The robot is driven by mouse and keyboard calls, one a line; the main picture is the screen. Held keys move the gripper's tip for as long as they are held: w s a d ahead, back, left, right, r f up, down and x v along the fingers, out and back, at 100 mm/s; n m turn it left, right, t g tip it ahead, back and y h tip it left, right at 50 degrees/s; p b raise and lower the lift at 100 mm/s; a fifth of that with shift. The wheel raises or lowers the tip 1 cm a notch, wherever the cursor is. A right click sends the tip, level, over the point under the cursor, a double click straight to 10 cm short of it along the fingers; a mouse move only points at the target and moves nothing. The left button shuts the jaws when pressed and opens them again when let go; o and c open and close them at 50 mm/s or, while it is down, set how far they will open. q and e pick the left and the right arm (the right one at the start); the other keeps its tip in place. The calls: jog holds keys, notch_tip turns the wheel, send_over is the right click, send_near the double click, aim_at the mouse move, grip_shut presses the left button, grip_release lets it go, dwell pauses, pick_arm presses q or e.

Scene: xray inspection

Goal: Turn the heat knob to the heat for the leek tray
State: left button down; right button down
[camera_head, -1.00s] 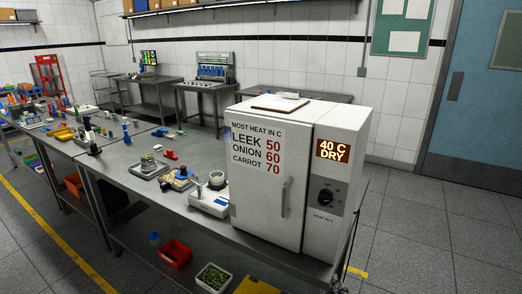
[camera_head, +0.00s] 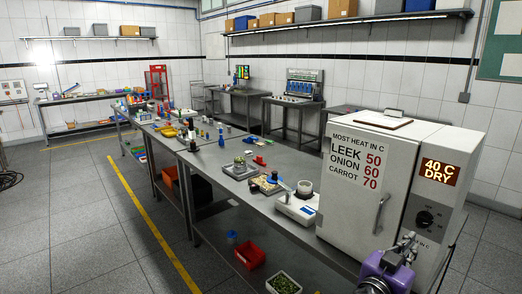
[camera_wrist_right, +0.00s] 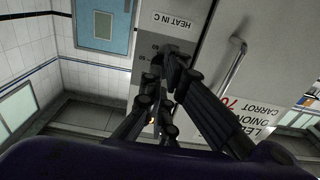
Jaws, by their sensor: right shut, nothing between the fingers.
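The white heating cabinet (camera_head: 355,205) stands at the right end of the bench, door shut. Its black heat knob (camera_head: 424,218) is on the right panel, under a lit display (camera_head: 440,171) reading 40 C DRY. The door chart (camera_head: 357,160) lists leek 50, onion 60, carrot 70. My right gripper (camera_head: 408,242) is shut and empty, in front of the cabinet, just below and left of the knob. In the right wrist view the gripper (camera_wrist_right: 172,62) points at the panel below the upside-down HEAT IN C label (camera_wrist_right: 172,20); its fingers hide the knob there. Contact cannot be told. My left gripper is out of view.
A tray with green pieces (camera_head: 238,169) and a white scale-like device (camera_head: 298,208) stand on the bench left of the cabinet. A red bin (camera_head: 249,255) and a tray of green pieces (camera_head: 284,284) sit lower down. The door handle (camera_head: 382,212) sticks out beside the panel.

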aim_at(423, 220)
jog(key=x, duration=0.6)
jog(key=shift+w+d+f, duration=0.15)
jog(key=shift+w+f, duration=0.05)
jog(key=shift+f, duration=0.05)
jog(key=shift+w+d, duration=0.15)
jog(key=shift+r, duration=0.3)
jog(key=shift+d+r, duration=0.15)
jog(key=shift+r, duration=0.35)
jog(key=shift+w+f+b, duration=0.1)
jog(key=shift+w+b, duration=0.05)
jog(key=shift+b, duration=0.5)
jog(key=shift+w+a, duration=0.2)
jog(key=shift+a, duration=0.1)
jog(key=shift+w+a+b, duration=0.15)
jog(key=shift+w+b, duration=0.2)
jog(key=shift+b, duration=0.1)
